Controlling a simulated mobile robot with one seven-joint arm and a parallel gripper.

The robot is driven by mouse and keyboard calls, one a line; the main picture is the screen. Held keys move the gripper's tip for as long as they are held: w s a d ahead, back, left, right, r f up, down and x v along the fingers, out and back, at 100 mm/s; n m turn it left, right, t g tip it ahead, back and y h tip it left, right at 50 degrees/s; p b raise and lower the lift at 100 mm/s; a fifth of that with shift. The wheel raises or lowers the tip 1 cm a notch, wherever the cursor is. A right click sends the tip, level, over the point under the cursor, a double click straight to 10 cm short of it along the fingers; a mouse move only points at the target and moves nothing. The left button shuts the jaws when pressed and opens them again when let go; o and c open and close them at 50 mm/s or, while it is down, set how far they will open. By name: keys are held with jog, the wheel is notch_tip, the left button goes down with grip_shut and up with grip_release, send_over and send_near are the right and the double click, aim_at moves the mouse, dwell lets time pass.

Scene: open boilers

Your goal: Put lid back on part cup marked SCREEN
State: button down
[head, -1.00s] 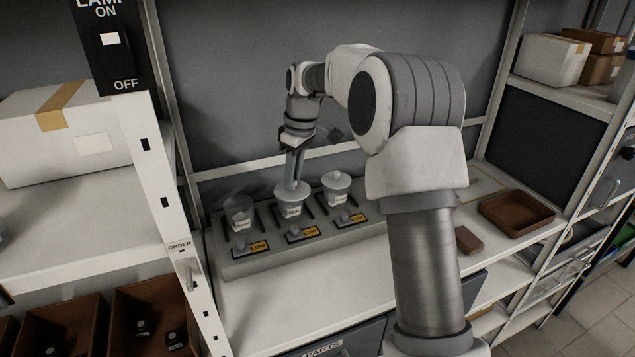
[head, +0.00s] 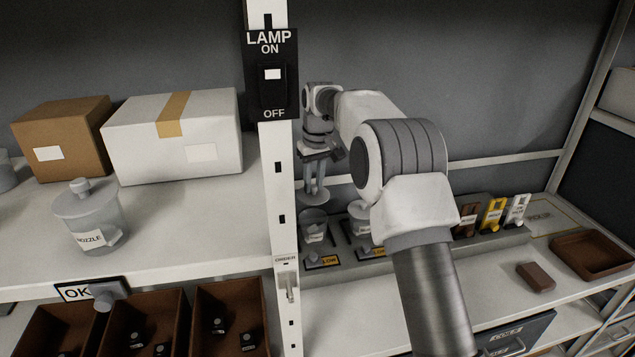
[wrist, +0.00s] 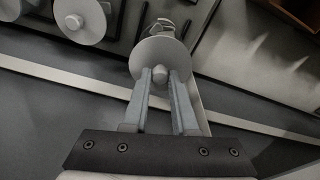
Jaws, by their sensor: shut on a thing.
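My gripper (head: 316,188) is shut on the knob of a round grey lid (head: 314,199). In the wrist view my gripper (wrist: 160,76) has the knob between its fingers, and the lid's disc (wrist: 158,52) faces the camera. The lid hangs above the leftmost part cup (head: 313,232) of the rack, with a gap between them. That cup is clear and open; its label is too small to read. The lid hides most of it in the wrist view. A neighbouring cup (head: 361,225) has its lid on and is partly hidden by my arm.
A lidded jar marked NOZZLE (head: 90,225) stands on the left shelf beside a white box (head: 172,140). A post with a lamp switch (head: 272,75) rises close left of my gripper. A brown tray (head: 592,254) and small brown block (head: 536,277) lie right.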

aim_at(314, 195)
notch_tip(314, 195, down, 4)
jog(key=b, duration=0.3)
jog(key=shift+f+b, duration=0.1)
jog(key=shift+b, duration=0.3)
jog(key=shift+f, duration=0.85)
dwell(0.7)
jog(key=shift+f+p, duration=0.15)
jog(key=shift+p, duration=0.35)
dwell(1.1)
jog(key=shift+c, duration=0.7)
grip_release()
